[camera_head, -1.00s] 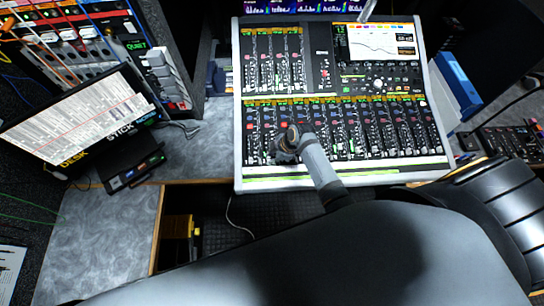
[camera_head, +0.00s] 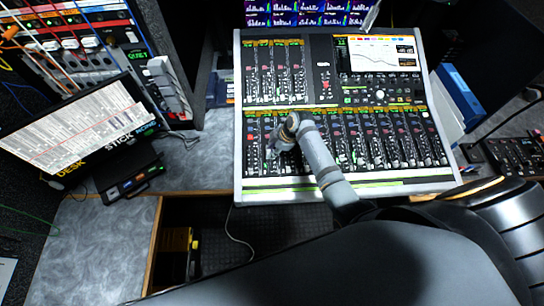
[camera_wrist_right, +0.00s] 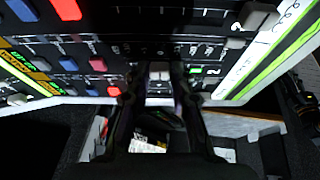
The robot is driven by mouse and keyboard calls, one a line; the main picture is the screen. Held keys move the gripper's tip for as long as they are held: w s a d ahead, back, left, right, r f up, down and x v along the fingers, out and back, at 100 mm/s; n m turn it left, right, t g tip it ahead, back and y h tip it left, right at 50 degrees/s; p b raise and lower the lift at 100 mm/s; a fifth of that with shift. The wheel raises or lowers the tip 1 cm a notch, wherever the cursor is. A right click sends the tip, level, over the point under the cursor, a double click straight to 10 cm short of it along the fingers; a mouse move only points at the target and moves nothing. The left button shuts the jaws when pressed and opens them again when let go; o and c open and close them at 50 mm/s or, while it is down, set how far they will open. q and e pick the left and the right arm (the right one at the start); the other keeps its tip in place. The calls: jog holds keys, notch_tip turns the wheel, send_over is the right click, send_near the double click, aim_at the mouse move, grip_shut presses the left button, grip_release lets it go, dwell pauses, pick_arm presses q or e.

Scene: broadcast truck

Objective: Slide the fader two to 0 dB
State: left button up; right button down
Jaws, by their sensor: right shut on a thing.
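The mixing console (camera_head: 243,170) fills the middle of the head view, with a lower bank of several fader strips. My right gripper (camera_head: 272,151) is over the left part of this bank, around the second strip; its wrist hides part of the strips behind. In the right wrist view, the two dark fingers (camera_wrist_right: 158,88) stand on either side of a small grey fader cap (camera_wrist_right: 160,70), shut on it. It appears to be fader two, but its number cannot be read. Scale marks show beside the slot, too blurred to read. My left gripper is not in view.
A console screen (camera_head: 378,55) stands at the upper right of the desk. A laptop-like display (camera_head: 75,130) and a rack (camera_head: 100,40) are at the left. A blue binder (camera_head: 458,92) stands at the right.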

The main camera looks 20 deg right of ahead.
jog(key=c, duration=1.2)
grip_release()
jog(key=shift+o, duration=0.2)
jog(key=shift+d+r, duration=0.1)
jog(key=shift+r, duration=0.05)
jog(key=v, duration=1.1)
jog(key=shift+r, duration=0.3)
jog(key=shift+s+d, duration=0.1)
